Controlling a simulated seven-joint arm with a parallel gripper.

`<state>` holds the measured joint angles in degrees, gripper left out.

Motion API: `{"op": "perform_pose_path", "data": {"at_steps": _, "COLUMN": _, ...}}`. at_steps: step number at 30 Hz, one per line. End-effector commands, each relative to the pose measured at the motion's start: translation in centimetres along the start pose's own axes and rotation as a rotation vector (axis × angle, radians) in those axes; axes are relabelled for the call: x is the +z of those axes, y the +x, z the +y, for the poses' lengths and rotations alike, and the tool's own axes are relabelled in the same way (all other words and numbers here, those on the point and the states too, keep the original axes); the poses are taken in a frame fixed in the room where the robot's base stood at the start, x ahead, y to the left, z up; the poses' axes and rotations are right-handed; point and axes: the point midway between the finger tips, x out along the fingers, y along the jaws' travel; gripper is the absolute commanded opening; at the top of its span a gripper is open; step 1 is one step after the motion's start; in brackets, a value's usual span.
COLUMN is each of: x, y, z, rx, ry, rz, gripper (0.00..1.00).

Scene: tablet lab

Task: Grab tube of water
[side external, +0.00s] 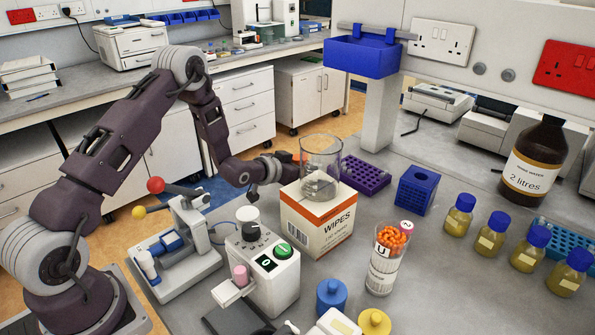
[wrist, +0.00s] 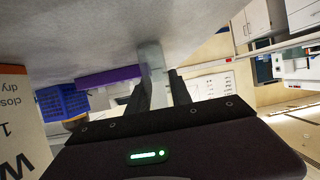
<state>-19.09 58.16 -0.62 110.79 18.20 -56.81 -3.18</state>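My gripper (wrist: 159,75) points level, low over the bench, in the wrist view, which is upside down. Its two dark fingers stand apart. A pale grey, upright, tube-like shape (wrist: 152,58) shows in the gap between them. I cannot tell for sure that it is the tube of water, or whether the fingers touch it. In the side view my gripper's wrist (side external: 262,171) is behind the wipes box and beaker, so the fingertips and anything between them are hidden there.
The wipes box (side external: 318,222) with a glass beaker (side external: 321,160) on it stands close beside my gripper. A purple rack (side external: 365,175) and a blue rack (side external: 416,190) lie beyond. A tube of orange beads (side external: 388,262) and several capped bottles (side external: 459,215) stand right.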

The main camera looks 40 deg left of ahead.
Motion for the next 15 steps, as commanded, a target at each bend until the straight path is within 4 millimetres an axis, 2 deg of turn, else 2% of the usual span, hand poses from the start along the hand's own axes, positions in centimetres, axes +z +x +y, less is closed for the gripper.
{"op": "perform_pose_path", "data": {"at_steps": 1, "x": 0.0, "y": 0.0, "z": 0.0, "rx": 0.000, "ry": 0.000, "rz": 0.000, "gripper": 0.04}}
{"op": "perform_pose_path", "data": {"at_steps": 2, "x": 0.0, "y": 0.0, "z": 0.0, "rx": 0.000, "ry": 0.000, "rz": 0.000, "gripper": 0.00}}
{"op": "perform_pose_path", "data": {"at_steps": 10, "x": -0.2, "y": -0.1, "z": 0.0, "rx": 0.000, "ry": 0.000, "rz": 0.001, "gripper": 0.00}}
{"op": "perform_pose_path", "data": {"at_steps": 13, "x": -1.6, "y": -0.6, "z": 0.0, "rx": 0.000, "ry": 0.001, "rz": 0.005, "gripper": 0.00}}
{"op": "perform_pose_path", "data": {"at_steps": 15, "x": -3.4, "y": -1.3, "z": 0.0, "rx": 0.000, "ry": 0.001, "rz": 0.007, "gripper": 0.00}}
